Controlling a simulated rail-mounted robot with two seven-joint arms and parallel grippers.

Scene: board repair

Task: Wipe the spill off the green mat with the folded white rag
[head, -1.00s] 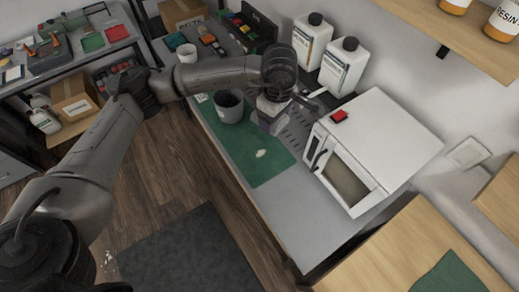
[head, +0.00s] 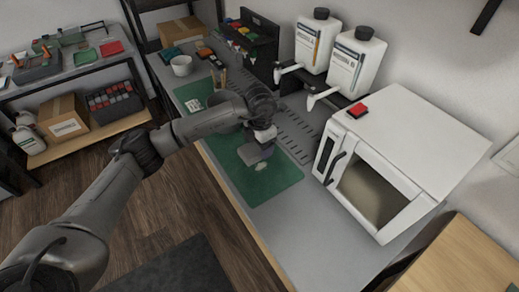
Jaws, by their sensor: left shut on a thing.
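The green mat (head: 278,186) lies on the grey bench top. A small pale spill (head: 262,167) shows on it, partly covered from above. My left gripper (head: 258,146) points down over the mat, shut on the folded rag (head: 255,154), which looks greyish in the shade. The rag is at the spill's far edge in the picture; I cannot tell whether it touches the mat. The fingertips are small and partly hidden. My right gripper is not in view.
Two white dispenser bottles (head: 352,62) hang behind. A white mug (head: 182,65) and a dark rack (head: 252,45) stand at the far end. The mat's near part is clear.

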